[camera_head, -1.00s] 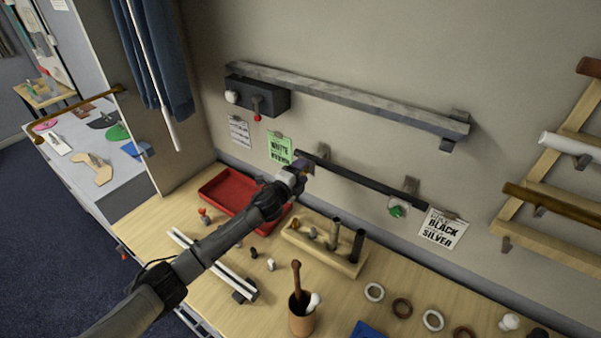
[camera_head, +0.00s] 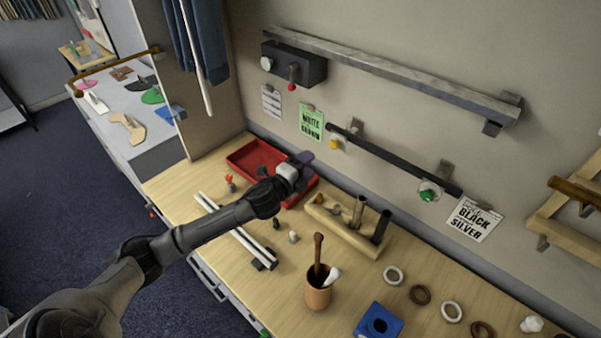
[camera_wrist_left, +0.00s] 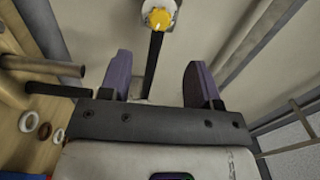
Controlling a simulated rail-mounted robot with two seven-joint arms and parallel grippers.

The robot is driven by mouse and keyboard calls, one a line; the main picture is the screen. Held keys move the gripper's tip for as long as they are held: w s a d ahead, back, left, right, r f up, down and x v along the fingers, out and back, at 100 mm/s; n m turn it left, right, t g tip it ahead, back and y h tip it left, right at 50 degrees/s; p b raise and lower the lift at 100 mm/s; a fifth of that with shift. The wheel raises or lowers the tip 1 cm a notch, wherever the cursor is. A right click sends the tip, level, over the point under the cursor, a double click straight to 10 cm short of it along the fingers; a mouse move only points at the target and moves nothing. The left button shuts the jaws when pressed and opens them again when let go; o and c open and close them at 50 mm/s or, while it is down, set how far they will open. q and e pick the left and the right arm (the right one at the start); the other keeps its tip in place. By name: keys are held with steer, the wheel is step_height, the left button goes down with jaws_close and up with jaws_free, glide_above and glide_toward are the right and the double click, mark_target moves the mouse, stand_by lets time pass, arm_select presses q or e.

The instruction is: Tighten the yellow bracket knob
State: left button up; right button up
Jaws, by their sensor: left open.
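The yellow bracket knob (camera_head: 334,144) sits on the wall bracket at the left end of the dark rail (camera_head: 390,155). In the left wrist view the knob (camera_wrist_left: 158,19) is at the top, on a pale round bracket, with the dark rail running down from it between my fingers. My left gripper (camera_head: 304,158) is open and empty, below and left of the knob and apart from it. Its purple fingers (camera_wrist_left: 158,80) show spread in the wrist view. A green knob (camera_head: 428,195) is on the bracket at the rail's right end. My right gripper is not in view.
A grey rail (camera_head: 400,78) with a dark box (camera_head: 295,66) is above. On the table are a red tray (camera_head: 250,158), a wooden tube holder (camera_head: 345,232), a brown cup (camera_head: 318,293), a blue block (camera_head: 378,322) and several rings. Signs hang on the wall.

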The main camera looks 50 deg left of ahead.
arm_select(q)
steer(key=shift+s+d, duration=0.1)
steer(key=shift+s, duration=1.15)
steer(key=s+a+f+n+g+y, duration=0.2)
steer(key=a+n+g+y, duration=0.15)
steer(key=n+y, duration=0.2)
steer(key=s+d+f+n+g+h+p, duration=0.2)
steer(key=s+d+n+g, duration=0.1)
steer(key=s+d, duration=0.5)
steer(key=s+d+f+n+g+h+p, duration=0.3)
steer(key=s+d, duration=0.5)
steer(key=s, duration=0.5)
steer(key=s+d+f+n+g+h+p, duration=0.2)
steer(key=s+d+g, duration=0.3)
steer(key=s+d, duration=0.3)
steer(key=s+n+p, duration=0.1)
steer(key=s, duration=0.1)
steer(key=shift+s+d+f, duration=0.15)
steer(key=shift+s+f, duration=0.15)
steer(key=shift+s, duration=0.05)
